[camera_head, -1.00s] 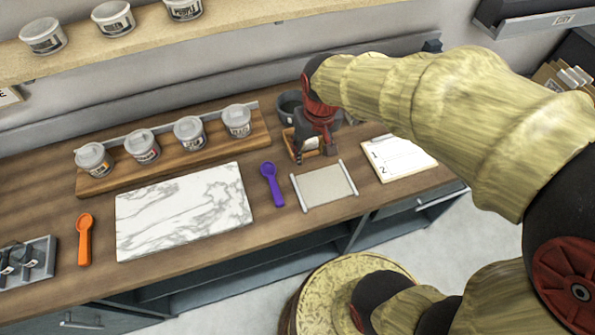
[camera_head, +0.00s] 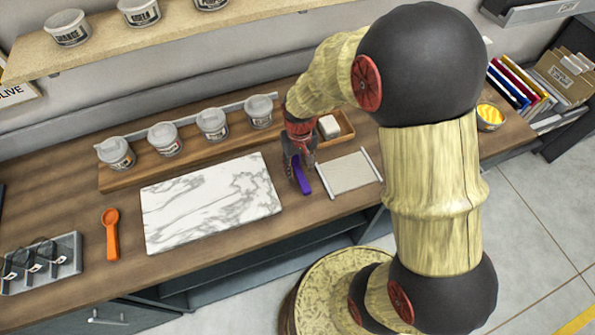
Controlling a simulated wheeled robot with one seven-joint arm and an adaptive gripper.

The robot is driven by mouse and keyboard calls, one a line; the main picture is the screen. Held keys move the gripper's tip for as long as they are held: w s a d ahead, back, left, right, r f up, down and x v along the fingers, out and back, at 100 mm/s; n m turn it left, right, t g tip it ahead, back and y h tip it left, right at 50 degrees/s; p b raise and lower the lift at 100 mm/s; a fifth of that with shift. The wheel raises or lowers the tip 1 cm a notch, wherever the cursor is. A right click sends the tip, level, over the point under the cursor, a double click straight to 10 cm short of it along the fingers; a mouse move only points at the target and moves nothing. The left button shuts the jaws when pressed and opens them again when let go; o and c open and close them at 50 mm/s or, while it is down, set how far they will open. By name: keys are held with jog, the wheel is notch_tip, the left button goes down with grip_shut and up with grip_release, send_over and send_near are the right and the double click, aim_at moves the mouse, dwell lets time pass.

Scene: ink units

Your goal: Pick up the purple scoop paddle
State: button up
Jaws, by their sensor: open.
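The purple scoop paddle (camera_head: 301,178) lies on the wooden counter between the marble slab and the small pale mat. Its handle end shows toward the counter's front, and its upper part is hidden by my gripper. My gripper (camera_head: 298,172) is over the paddle, pointing down with its dark fingers around or just above it. The jaws are open. I cannot tell whether the fingers touch the paddle.
The marble slab (camera_head: 208,203) lies left of my gripper, and the pale mat (camera_head: 349,172) lies right. An orange scoop (camera_head: 111,235) is at far left. Several lidded tubs stand on a wooden riser (camera_head: 188,157) behind. A wooden tray (camera_head: 341,136) holds a white block.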

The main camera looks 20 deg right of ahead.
jog(key=shift+f, duration=0.9)
jog(key=shift+c, duration=0.4)
grip_shut()
